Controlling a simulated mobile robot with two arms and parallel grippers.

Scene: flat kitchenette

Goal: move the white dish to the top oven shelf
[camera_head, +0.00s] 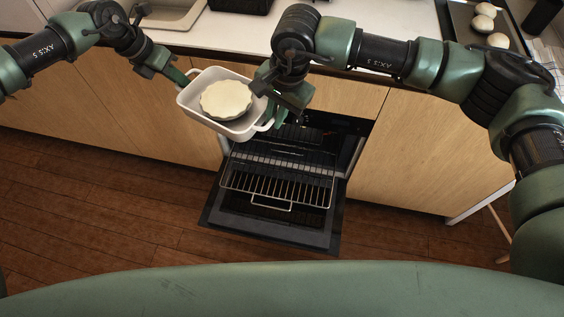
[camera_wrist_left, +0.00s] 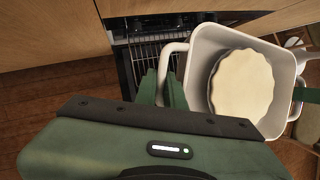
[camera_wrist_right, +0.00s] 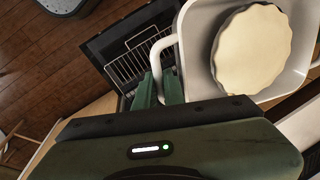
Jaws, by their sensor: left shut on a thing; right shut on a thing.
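The white dish (camera_head: 238,131) is a rectangular baking dish with a handle at each end. A pale round pie with a fluted edge (camera_head: 226,99) lies inside it. Both grippers hold the dish in the air, above and a little left of the open oven (camera_head: 275,190). My left gripper (camera_head: 187,76) is shut on the left handle; that handle also shows in the left wrist view (camera_wrist_left: 165,66). My right gripper (camera_head: 274,118) is shut on the right handle, seen in the right wrist view (camera_wrist_right: 158,56). The pulled-out oven rack (camera_head: 300,187) lies over the lowered door (camera_head: 270,230).
Wooden cabinet fronts (camera_head: 410,150) flank the oven. The floor (camera_head: 110,210) is clear.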

